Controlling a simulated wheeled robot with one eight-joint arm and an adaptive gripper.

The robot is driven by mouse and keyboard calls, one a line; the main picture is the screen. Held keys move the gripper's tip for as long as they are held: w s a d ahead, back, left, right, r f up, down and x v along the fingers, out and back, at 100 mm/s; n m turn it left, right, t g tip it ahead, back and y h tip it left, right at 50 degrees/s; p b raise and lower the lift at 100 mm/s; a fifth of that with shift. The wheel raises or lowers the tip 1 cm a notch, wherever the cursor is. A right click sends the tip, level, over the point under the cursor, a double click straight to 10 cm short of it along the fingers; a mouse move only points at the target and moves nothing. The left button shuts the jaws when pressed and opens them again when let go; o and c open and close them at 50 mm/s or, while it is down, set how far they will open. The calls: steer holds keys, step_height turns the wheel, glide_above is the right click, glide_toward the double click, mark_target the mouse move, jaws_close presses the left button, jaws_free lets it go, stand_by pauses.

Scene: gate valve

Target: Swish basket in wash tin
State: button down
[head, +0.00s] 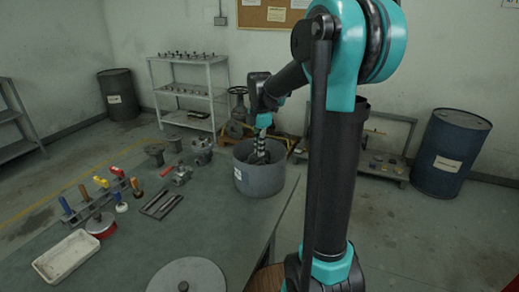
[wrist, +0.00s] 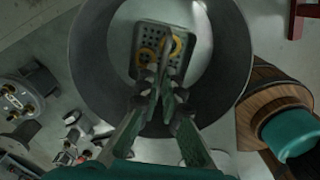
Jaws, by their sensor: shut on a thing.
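The wash tin (head: 262,184) is a grey round drum at the far right end of the bench. It also fills the middle of the wrist view (wrist: 92,62) as a dark ring around a paler inside. My gripper (head: 260,152) reaches down into the tin's mouth. In the wrist view my gripper (wrist: 160,76) is shut on the upright handle of the basket (wrist: 147,38). The basket is a small grey perforated tray with brass-coloured rings in it, within the tin's rim. I cannot tell its depth or whether it touches the bottom. In the head view the tin's wall hides the basket.
Valve parts (head: 180,174), a dark tray with rods (head: 160,204), a rack of coloured-handled tools (head: 95,205) and a white tray (head: 66,256) lie left of the tin. A round lid (head: 187,277) is at the front. Blue drum (head: 451,155) stands right.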

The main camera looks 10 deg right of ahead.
steer(key=shift+r, duration=0.55)
steer(key=shift+f, duration=0.65)
steer(key=shift+r, duration=0.7)
step_height(320, 180, up, 14)
steer(key=shift+f, duration=0.25)
stand_by(2.5)
stand_by(2.7)
